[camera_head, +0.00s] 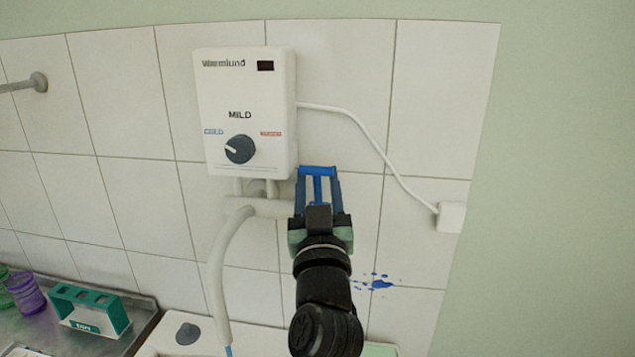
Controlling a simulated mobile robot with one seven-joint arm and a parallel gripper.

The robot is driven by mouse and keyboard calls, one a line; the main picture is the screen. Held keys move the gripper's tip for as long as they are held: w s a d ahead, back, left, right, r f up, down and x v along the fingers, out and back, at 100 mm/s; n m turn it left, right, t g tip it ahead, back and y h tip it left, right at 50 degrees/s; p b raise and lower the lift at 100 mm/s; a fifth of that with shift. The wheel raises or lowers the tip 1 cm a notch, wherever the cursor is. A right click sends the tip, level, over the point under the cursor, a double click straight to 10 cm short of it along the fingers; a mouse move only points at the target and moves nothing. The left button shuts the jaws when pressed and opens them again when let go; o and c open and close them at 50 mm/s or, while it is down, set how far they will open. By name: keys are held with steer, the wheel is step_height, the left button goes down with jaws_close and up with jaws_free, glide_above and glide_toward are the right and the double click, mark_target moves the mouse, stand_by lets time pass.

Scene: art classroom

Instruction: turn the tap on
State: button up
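The tap (268,207) is a pale pipe fitting below a white water heater (245,90). Its long curved spout (218,265) hangs down at the left and ends in a small blue tip; I cannot tell if that is water. My gripper (318,176) is at the tap's right end and hides part of it. Its blue fingers stand apart, with a narrow blue upright between them and a brighter blue bar across the top. I cannot tell whether these belong to a tap handle, or whether anything is touched. Gaps show on both sides of the upright.
The heater's dark knob (240,149) sits between COLD and WARM labels. A white cable (385,160) runs to a wall box (450,217). A green box (88,309) and purple cup (26,293) stand on the counter at lower left. Tiled wall lies close behind my gripper.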

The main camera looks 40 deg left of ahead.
steer(key=b+v, duration=0.3)
steer(key=v, duration=1)
stand_by(0.4)
steer(key=w+d+r+m+t+h+p, duration=0.1)
steer(key=d+r+m+t+h+p, duration=0.15)
steer(key=d+r, duration=0.55)
steer(key=w+d+r+m+t+h+p, duration=0.1)
steer(key=d+r+t+h+p, duration=0.25)
steer(key=r, duration=0.65)
steer(key=s+d+r+m+t+h, duration=0.2)
steer(key=d+r+m+h, duration=0.1)
steer(key=d+r, duration=0.3)
steer(key=s+d+r+m+t+h, duration=0.3)
steer(key=d+r+h, duration=0.2)
steer(key=d+r, duration=0.2)
steer(key=shift+d+r+h+p, duration=0.2)
steer(key=shift+d+h+p, duration=0.2)
steer(key=shift+d, duration=0.3)
